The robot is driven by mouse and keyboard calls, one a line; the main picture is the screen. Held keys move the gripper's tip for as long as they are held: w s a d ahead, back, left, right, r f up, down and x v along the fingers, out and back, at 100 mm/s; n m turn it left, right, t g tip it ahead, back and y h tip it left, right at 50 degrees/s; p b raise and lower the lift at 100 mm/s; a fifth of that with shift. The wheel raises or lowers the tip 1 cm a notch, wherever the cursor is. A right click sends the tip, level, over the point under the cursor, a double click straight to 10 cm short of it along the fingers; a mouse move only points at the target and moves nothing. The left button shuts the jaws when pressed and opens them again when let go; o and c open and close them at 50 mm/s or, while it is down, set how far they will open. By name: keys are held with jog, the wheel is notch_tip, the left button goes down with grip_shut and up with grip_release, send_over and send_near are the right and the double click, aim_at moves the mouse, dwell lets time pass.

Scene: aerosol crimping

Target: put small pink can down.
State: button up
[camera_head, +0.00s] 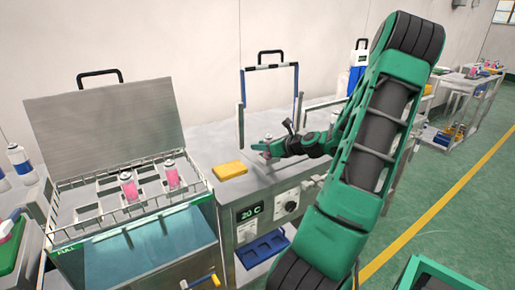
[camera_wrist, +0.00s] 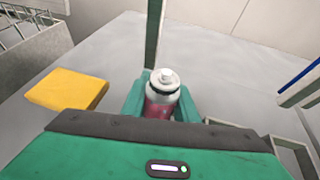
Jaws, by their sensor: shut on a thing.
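My gripper (camera_head: 262,147) is over the grey bench top and is shut on a small pink can. In the wrist view the can (camera_wrist: 164,90) stands upright between the two green fingers of my gripper (camera_wrist: 160,105). Its white nozzle, silver shoulder and a strip of pink body show; its lower part is hidden behind my gripper body. I cannot tell whether its base touches the bench. In the head view the can (camera_head: 268,138) shows only as a small pale top at my fingertips.
A yellow sponge-like block (camera_head: 230,170) lies left of my gripper; it shows in the wrist view (camera_wrist: 68,90). A water bath (camera_head: 140,250) with a wire rack holds pink cans (camera_head: 129,187) further left. A metal frame with a blue side bar (camera_head: 296,95) rises behind.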

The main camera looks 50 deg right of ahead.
jog(key=shift+f, duration=0.1)
jog(key=o, duration=1.1)
jog(key=v, duration=1.2)
jog(key=shift+a, duration=0.1)
